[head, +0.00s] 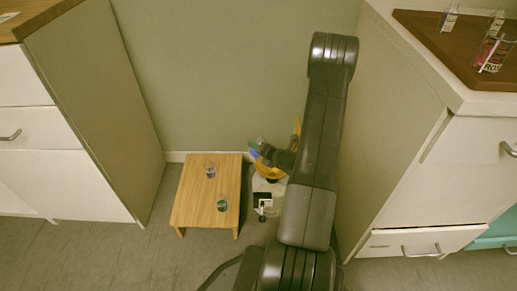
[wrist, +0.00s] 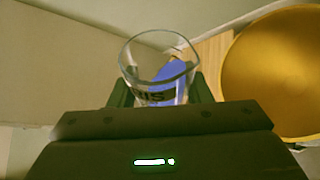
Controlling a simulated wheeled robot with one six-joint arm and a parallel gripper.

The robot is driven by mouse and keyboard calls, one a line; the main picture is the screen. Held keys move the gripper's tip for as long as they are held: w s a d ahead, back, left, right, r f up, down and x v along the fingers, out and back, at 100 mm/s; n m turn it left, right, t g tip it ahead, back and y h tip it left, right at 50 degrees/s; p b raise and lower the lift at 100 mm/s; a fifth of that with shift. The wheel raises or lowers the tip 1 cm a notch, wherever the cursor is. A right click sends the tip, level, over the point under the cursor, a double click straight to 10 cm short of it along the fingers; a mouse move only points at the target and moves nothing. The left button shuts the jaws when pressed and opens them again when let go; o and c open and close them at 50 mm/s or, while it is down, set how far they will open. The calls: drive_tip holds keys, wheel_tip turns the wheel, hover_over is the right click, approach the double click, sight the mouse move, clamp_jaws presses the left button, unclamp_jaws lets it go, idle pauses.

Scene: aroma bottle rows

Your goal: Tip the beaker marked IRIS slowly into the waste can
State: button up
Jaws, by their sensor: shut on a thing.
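My gripper (wrist: 160,98) is shut on a clear glass beaker (wrist: 140,62) with blue liquid and dark lettering, partly hidden, ending in what looks like "IS". In the wrist view the blue liquid lies toward the right side, so the beaker appears tilted. In the head view the beaker (head: 254,149) is small beside my gripper (head: 267,151). A golden round vessel, seemingly the waste can (wrist: 285,70), is right of the beaker in the wrist view. In the head view its yellow rim (head: 266,169) shows beneath my gripper, the rest mostly hidden.
A low wooden table (head: 190,205) holds a beaker with purplish contents (head: 209,171) and one with green contents (head: 222,204). A brown tray (head: 440,42) with glassware, including a red-marked beaker (head: 492,54), is on the right counter. Cabinets flank both sides.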

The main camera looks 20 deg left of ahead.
sight(259, 143)
drive_tip(key=shift+r+m+g+y+p, duration=0.3)
drive_tip(key=shift+r+m+y+p, duration=0.15)
drive_tip(key=shift+r+p, duration=0.85)
drive_tip(key=shift+r+m+y+p, duration=0.25)
drive_tip(key=shift+r+m+p, duration=0.25)
drive_tip(key=shift+p, duration=0.25)
drive_tip(key=shift+r, duration=0.15)
drive_tip(key=shift+w+d+r+m+p, duration=0.1)
drive_tip(key=shift+r+m+p, duration=0.25)
drive_tip(key=shift+r+p, duration=0.35)
drive_tip(key=shift+r, duration=0.15)
drive_tip(key=shift+w+d+r+m+g+y+p, duration=0.2)
drive_tip(key=shift+r+m+y+p, duration=0.1)
drive_tip(key=shift+r+p, duration=0.15)
drive_tip(key=shift+w+d+r+m+g+y+p, duration=0.1)
drive_tip(key=shift+w+d+r+m+y+p, duration=0.1)
drive_tip(key=shift+r+m+p, duration=0.25)
drive_tip(key=shift+f, duration=0.1)
